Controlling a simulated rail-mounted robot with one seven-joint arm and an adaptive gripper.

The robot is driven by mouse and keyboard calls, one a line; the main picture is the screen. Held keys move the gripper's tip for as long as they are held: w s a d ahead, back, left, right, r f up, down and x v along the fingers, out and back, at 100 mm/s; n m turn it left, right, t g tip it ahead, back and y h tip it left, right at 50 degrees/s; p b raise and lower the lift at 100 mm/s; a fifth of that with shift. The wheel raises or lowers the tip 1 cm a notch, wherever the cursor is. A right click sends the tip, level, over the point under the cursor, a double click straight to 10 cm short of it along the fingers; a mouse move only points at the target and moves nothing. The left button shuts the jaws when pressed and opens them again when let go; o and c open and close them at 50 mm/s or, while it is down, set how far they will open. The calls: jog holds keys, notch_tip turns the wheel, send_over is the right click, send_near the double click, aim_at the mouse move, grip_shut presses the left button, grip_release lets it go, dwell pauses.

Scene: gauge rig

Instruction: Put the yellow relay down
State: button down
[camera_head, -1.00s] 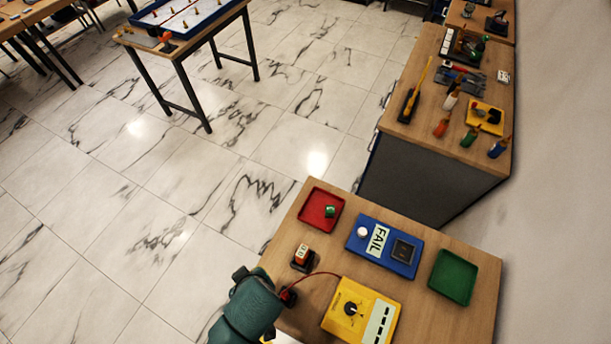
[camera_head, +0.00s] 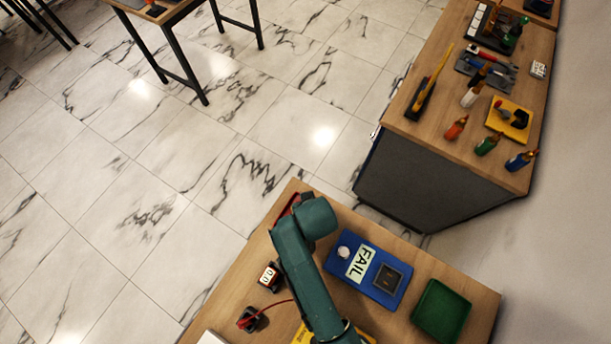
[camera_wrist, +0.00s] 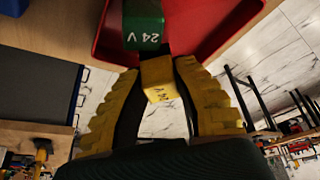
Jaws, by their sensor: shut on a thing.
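My gripper (camera_wrist: 163,100) is shut on the yellow relay (camera_wrist: 158,78) in the wrist view. The relay is a small yellow block with dark lettering, between the two yellow ridged fingers. The red tray (camera_wrist: 215,45) lies just beyond the fingertips. A green relay marked 24V (camera_wrist: 143,22) is at the tray, close to the yellow one. I cannot tell whether the yellow relay touches the tray. In the head view my arm covers the gripper, the relays and most of the tray; only a sliver of the red tray (camera_head: 287,211) shows.
A blue tester reading FAIL (camera_head: 365,268) stands right of my arm, with an empty green tray (camera_head: 441,310) beyond it. A small display block (camera_head: 270,277) and a black piece with a red wire (camera_head: 251,319) are at left. A yellow box (camera_head: 303,336) is partly hidden.

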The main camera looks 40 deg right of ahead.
jog(key=shift+f, duration=1.1)
jog(key=shift+f, duration=0.15)
jog(key=c, duration=1)
grip_release()
jog(key=shift+o, duration=0.2)
